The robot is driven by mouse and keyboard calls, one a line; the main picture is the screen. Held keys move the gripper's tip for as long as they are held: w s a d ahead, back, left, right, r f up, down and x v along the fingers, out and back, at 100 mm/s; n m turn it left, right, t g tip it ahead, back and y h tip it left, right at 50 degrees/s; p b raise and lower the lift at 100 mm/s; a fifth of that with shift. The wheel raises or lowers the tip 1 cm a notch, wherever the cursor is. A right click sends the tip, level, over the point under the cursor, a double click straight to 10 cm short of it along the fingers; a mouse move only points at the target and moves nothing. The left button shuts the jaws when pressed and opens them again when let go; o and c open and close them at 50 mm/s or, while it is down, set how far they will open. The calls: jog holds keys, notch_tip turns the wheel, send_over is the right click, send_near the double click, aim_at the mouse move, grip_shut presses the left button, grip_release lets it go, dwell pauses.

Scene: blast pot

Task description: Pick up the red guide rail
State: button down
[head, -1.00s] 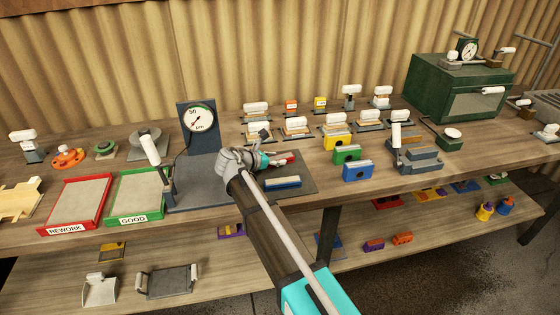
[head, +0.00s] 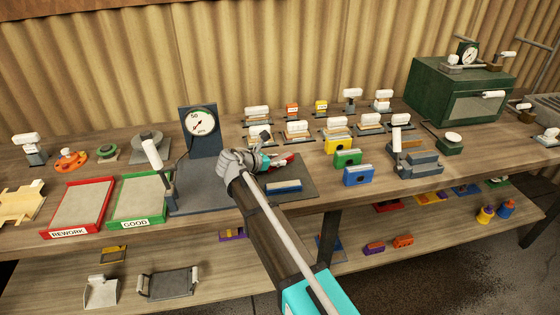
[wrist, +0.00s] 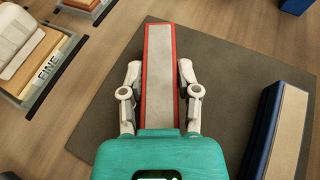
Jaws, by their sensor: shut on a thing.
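The red guide rail (wrist: 160,75) is a long red bar with a pale top strip, lying over the dark grey mat (wrist: 215,70) in the wrist view. My gripper (wrist: 159,78) is shut on it, one finger against each long side. In the head view my gripper (head: 278,162) is over the mat, and only a bit of the red rail (head: 285,158) shows past it. I cannot tell whether the rail is clear of the mat. A blue rail (wrist: 274,130) with a pale top lies apart on the right; it also shows in the head view (head: 284,186).
A gauge stand (head: 202,135) stands left of my gripper. The red REWORK tray (head: 75,205) and green GOOD tray (head: 140,196) are farther left. Yellow, green and blue blocks (head: 347,157) stand right of the mat. Several white-handled pieces (head: 296,130) stand behind.

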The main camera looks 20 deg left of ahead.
jog(key=shift+r+p, duration=0.75)
jog(key=shift+r, duration=0.2)
jog(key=s+d+r+p, duration=0.2)
jog(key=s+r+p, duration=0.8)
jog(key=s, duration=0.3)
jog(key=shift+s, duration=0.4)
